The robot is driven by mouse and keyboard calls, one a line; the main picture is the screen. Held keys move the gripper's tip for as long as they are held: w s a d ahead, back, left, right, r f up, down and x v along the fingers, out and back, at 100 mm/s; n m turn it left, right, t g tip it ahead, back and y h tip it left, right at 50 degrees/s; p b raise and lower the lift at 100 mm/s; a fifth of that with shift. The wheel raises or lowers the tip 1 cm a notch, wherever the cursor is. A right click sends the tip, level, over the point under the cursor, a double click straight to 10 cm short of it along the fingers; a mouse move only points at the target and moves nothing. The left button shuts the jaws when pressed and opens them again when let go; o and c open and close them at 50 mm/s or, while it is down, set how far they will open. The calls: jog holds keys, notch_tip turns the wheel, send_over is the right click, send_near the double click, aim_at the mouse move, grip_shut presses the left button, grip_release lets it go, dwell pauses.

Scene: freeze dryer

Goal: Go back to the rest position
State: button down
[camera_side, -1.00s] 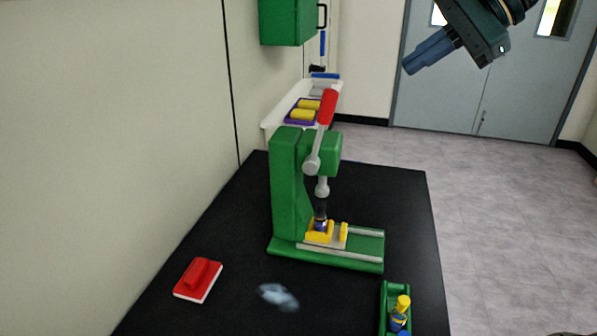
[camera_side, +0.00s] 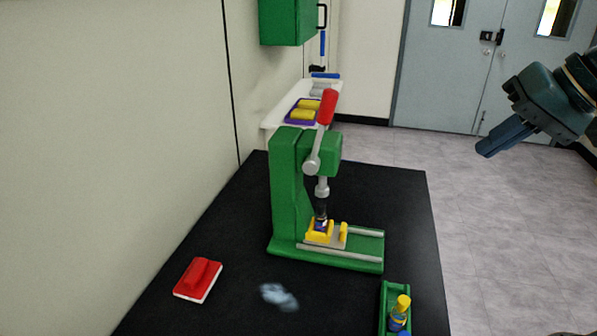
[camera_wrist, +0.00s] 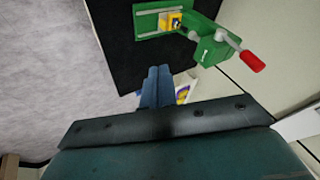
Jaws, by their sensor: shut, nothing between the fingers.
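My gripper (camera_side: 488,150) is at the upper right of the side view, in the air to the right of the black table and well apart from everything on it. Its blue fingers are together with nothing between them; they also show in the wrist view (camera_wrist: 157,75). A green press (camera_side: 288,185) with a red-tipped lever (camera_side: 327,107) stands on the table, and it also shows at the top of the wrist view (camera_wrist: 207,50). A yellow holder (camera_side: 318,236) sits on the press's base rails, with a small dark item upright in it under the plunger.
A red block with a white base (camera_side: 198,279) and a crumpled bluish cloth (camera_side: 278,296) lie at the table's front. A green stand (camera_side: 386,316) holds a yellow-and-blue item (camera_side: 401,311). A white tray (camera_side: 272,119) is behind the press. A green cabinet (camera_side: 286,22) hangs on the wall.

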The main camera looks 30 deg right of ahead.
jog(key=s+d+f+n+g+h, duration=0.1)
jog(key=s+d+f+n+h, duration=0.1)
jog(key=s+d+f+n, duration=0.2)
jog(key=s+f+n, duration=0.2)
jog(key=s, duration=0.2)
jog(key=shift+s+f, duration=0.25)
jog(key=shift+f, duration=0.15)
